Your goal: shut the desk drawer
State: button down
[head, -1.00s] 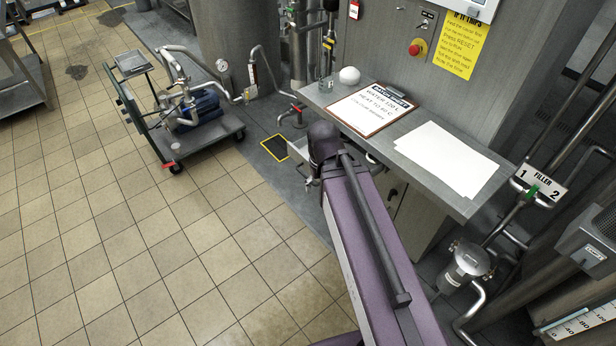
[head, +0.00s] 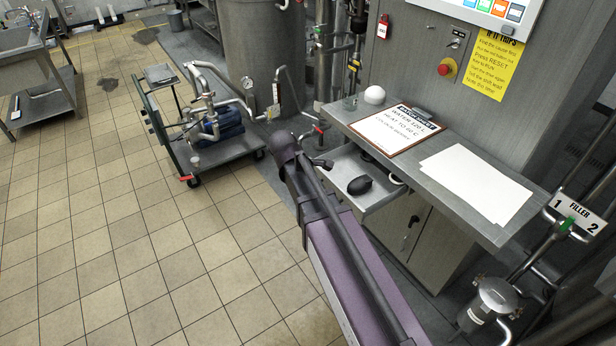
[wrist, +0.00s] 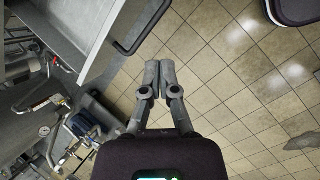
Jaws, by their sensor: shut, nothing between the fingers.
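The desk drawer (head: 349,169) stands open below the desk top in the head view, pale inside. A dark rounded object (head: 360,185) lies in it. A pale grey surface, seemingly the drawer or desk (wrist: 85,30), lies left of the fingers. A dark rounded bar (wrist: 152,32), perhaps the drawer handle, is just above them, apart from the tips.
The desk top (head: 415,157) holds a clipboard (head: 397,130), white paper sheets (head: 475,182) and a white dome (head: 374,94). A pump cart (head: 210,145) stands at the left. Filler pipework (head: 497,297) is at the right. Tiled floor in front is open.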

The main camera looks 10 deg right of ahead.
jog(key=w+a+f+n+t+h+b, duration=0.1)
jog(key=w+a+n+t+h+b, duration=0.1)
jog(key=w+a+n, duration=0.6)
jog(key=shift+w+a+n+t+h+b, duration=0.3)
jog(key=shift+a+n+h+b, duration=0.25)
jog(key=shift+n+b, duration=0.45)
jog(key=shift+f, duration=0.15)
jog(key=d+r+b+x, duration=0.2)
jog(key=b+x, duration=0.5)
jog(key=x, duration=0.5)
jog(key=shift+w+d+f, duration=0.15)
jog(key=shift+w+d, duration=0.05)
jog(key=shift+w, duration=0.3)
jog(key=shift+w, duration=0.1)
